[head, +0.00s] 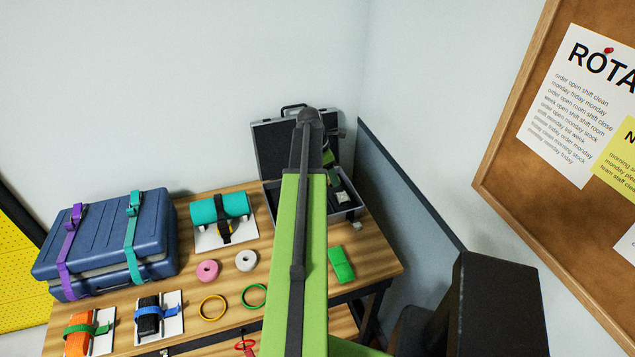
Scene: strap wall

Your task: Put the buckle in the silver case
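The silver case (271,203) stands open at the back of the wooden table, its dark-lined lid (275,143) raised behind it. A small pale, squarish piece (343,197) shows inside at the right; it may be the buckle, but it is too small to be sure. My green arm reaches over the case and hides much of its middle. My gripper (330,168) is at the far end of the arm, over or in the case. Its fingers are mostly hidden, so I cannot tell whether they are open, shut or touching the pale piece.
A blue suitcase (112,235) with purple and teal straps stands at the left. A strapped teal roll (219,207), pink ring (207,270), white ring (246,260) and green block (341,264) lie on the table. Strapped orange (79,333) and black (148,318) bundles are in front. Walls close the back and right.

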